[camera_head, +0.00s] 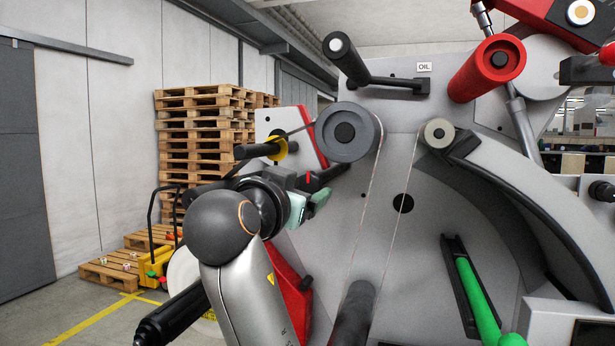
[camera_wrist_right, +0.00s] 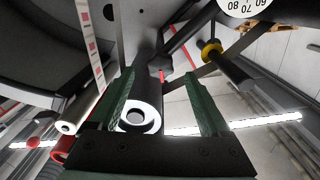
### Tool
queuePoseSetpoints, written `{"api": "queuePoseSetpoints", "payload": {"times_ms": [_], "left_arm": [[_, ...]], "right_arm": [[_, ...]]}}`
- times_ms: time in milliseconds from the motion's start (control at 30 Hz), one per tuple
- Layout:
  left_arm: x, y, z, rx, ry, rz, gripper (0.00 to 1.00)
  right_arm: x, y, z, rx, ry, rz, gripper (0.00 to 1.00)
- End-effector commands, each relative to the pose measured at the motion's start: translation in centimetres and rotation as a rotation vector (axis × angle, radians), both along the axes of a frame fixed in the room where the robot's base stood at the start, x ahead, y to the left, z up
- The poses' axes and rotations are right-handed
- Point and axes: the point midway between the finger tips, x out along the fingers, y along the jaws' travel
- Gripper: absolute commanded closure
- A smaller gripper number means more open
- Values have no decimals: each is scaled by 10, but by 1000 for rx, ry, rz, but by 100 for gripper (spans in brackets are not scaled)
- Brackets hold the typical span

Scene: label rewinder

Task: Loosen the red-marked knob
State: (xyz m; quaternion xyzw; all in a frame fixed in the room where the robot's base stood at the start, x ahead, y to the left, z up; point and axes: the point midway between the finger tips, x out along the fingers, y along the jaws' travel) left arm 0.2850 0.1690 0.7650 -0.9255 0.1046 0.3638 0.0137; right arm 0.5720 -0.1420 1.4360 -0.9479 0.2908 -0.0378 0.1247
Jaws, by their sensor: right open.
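In the wrist view the fingers (camera_wrist_right: 160,82) stand apart with no visible hold on the knob. The gripper partly hides the knob's surroundings in the head view. My left gripper is not in view.
A grey roller (camera_head: 349,132) and a black roller with a yellow ring (camera_head: 262,150) sit above the gripper. A white-ended roller (camera_wrist_right: 140,113) shows between the fingers in the wrist view. A green handle (camera_head: 475,300) is lower right. Pallets (camera_head: 203,130) stand behind.

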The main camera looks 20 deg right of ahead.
Motion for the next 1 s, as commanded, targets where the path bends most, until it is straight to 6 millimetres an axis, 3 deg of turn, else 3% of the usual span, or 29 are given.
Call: {"api": "queuePoseSetpoints", "payload": {"times_ms": [233,600,1000], "left_arm": [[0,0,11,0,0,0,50],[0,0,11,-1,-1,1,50],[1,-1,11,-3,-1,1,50]], "right_arm": [[26,-17,1,0,1,1,19],[30,-20,0,1,-1,1,19],[30,-20,0,0,0,1,64]]}}
